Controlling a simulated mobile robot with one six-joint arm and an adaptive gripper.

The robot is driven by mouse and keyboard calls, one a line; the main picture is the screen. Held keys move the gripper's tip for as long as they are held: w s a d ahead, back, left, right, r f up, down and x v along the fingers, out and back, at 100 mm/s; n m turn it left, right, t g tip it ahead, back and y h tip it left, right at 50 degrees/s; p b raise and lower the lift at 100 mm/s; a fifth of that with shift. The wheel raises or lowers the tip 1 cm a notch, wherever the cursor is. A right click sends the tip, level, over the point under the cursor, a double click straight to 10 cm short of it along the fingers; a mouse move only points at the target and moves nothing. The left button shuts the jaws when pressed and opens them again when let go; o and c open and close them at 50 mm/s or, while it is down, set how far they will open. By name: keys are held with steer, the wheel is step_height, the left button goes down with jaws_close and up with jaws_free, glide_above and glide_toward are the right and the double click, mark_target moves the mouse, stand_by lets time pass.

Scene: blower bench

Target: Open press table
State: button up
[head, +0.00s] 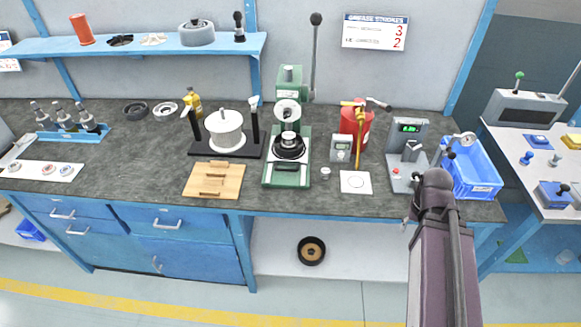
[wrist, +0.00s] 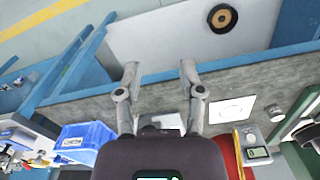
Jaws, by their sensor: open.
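The green press (head: 290,80) stands on the bench left of centre in the head view, its black-knobbed lever (head: 314,55) pointing up. A dark round part with a metal centre (head: 290,144) sits under its ram on the press table. The front of its green base (head: 287,175) reaches toward the bench edge. In the wrist view, only a piece of the press shows at the right edge (wrist: 309,133). My gripper (wrist: 158,72) is open and empty, near the front bench edge, well to the right of the press in the head view.
Between press and arm are a red grease can (head: 355,118), a small meter (head: 340,148) and a white square plate (head: 356,182). A grey tester (head: 405,160) and blue bin (head: 472,172) stand near my arm. A wooden block (head: 213,180) lies left of the press.

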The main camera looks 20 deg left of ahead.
step_height(320, 180, up, 8)
steer(key=n+t+p, duration=0.2)
steer(key=n+p, duration=0.6)
steer(key=n, duration=1.3)
glide_above(290, 170)
steer(key=s, duration=0.3)
steer(key=shift+w+d+r, duration=0.15)
steer(key=shift+w+d, duration=0.05)
steer(key=shift+d, duration=0.15)
steer(key=w+f+b, duration=0.1)
steer(key=f+b, duration=0.8)
steer(key=w+f+b, duration=0.1)
steer(key=f+b, duration=0.3)
steer(key=shift+w+a+f+b, duration=0.3)
